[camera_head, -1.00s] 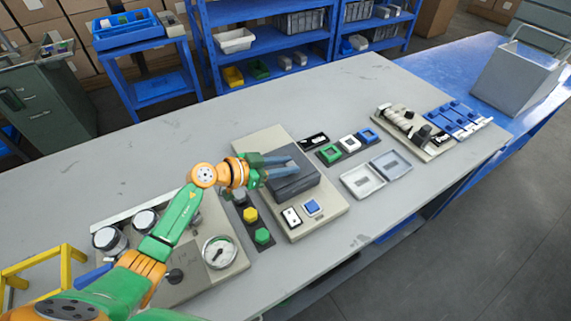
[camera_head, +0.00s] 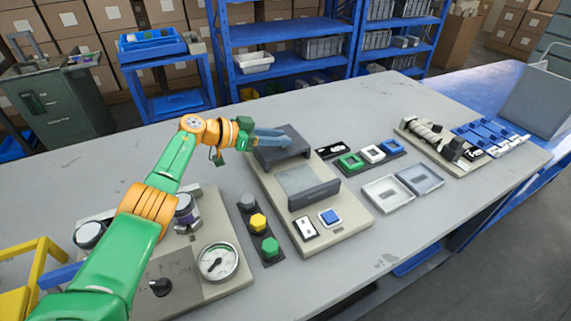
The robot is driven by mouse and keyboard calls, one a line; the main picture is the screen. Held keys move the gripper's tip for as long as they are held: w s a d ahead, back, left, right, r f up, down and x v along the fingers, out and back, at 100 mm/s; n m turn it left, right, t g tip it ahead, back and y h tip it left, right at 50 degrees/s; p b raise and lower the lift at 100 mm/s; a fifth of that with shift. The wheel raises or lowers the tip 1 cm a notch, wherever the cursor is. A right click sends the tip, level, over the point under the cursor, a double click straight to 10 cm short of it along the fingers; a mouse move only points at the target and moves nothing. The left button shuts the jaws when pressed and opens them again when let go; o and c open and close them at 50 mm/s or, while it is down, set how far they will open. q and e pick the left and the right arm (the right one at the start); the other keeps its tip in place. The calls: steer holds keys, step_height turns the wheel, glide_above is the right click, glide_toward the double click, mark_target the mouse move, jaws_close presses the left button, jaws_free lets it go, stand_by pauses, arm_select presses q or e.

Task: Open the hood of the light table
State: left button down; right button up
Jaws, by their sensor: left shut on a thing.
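The light table (camera_head: 350,222) is a beige base with a white switch plate and a blue button at its front. Its dark grey hood (camera_head: 284,152) stands at the back of the base, and a pale grey panel (camera_head: 297,178) lies exposed in front of it. A dark wall (camera_head: 314,196) borders the panel's front. My left gripper (camera_head: 278,138) is at the hood's top, its blue-grey fingers shut on the hood; the exact contact is hard to see. My right gripper is not in view.
A pressure gauge (camera_head: 218,261) and a strip of coloured knobs (camera_head: 258,222) are left of the light table. Framed tiles (camera_head: 373,154) and two shallow trays (camera_head: 388,193) lie to its right. The worktop behind is clear.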

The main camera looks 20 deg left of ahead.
arm_select(q)
steer(key=shift+w+a+f, duration=0.15)
steer(key=shift+a+f, duration=0.05)
steer(key=shift+f, duration=0.05)
steer(key=shift+r, duration=0.2)
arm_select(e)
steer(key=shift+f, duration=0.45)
arm_select(q)
steer(key=c, duration=0.6)
jaws_free()
steer(key=shift+w, duration=0.15)
steer(key=shift+a, duration=0.1)
steer(key=shift+a+r, duration=0.15)
steer(key=p+v, duration=0.2)
steer(key=v, duration=0.4)
steer(key=shift+s, duration=0.4)
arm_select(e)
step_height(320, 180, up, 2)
